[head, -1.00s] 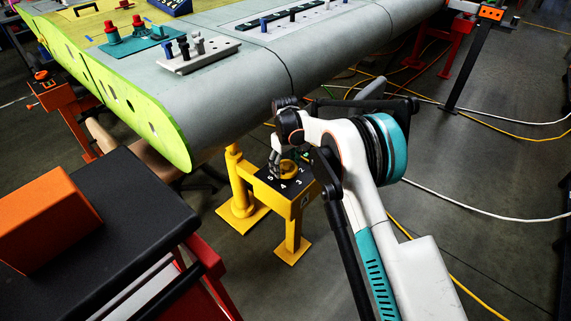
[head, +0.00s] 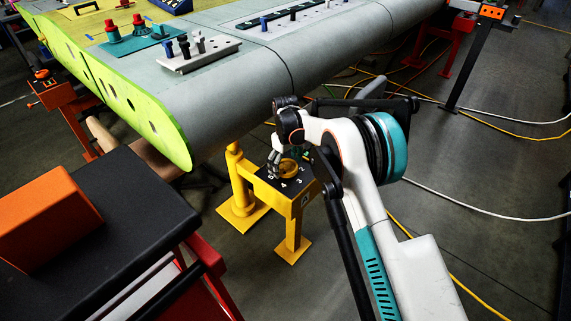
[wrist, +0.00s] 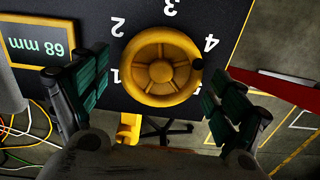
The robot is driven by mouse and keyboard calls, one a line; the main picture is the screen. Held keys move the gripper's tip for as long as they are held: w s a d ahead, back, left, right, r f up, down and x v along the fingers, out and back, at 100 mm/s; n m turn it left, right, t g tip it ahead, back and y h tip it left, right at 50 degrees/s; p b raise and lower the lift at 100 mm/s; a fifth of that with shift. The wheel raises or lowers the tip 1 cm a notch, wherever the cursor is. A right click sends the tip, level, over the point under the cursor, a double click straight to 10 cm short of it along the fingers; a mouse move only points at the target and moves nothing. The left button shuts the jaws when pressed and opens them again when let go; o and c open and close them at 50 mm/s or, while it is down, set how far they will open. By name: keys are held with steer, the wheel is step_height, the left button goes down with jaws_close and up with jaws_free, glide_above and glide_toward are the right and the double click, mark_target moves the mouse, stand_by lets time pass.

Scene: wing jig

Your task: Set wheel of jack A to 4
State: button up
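The yellow wheel (wrist: 160,68) of jack A lies on a black dial plate (wrist: 135,30) with white numbers, upside down in the wrist view. A dark mark (wrist: 196,63) on the wheel's rim sits a little below the 4 (wrist: 211,43), off its line. My gripper (wrist: 153,84) is open, one finger on each side of the wheel; I cannot tell if either touches. In the head view the wheel (head: 289,168) shows beside the gripper (head: 279,162), with the 5, 4, 3 and 2.
A yellow-framed display (wrist: 38,45) reads 68 mm. The jack's yellow stand (head: 293,225) bears an A label. The grey wing (head: 230,85) hangs close behind the gripper. A black cart top (head: 110,205) with an orange box (head: 48,215) is at the left. Cables cross the floor.

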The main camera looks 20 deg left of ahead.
mark_target(286, 165)
step_height(286, 165, up, 12)
stand_by(0.7)
stand_by(0.4)
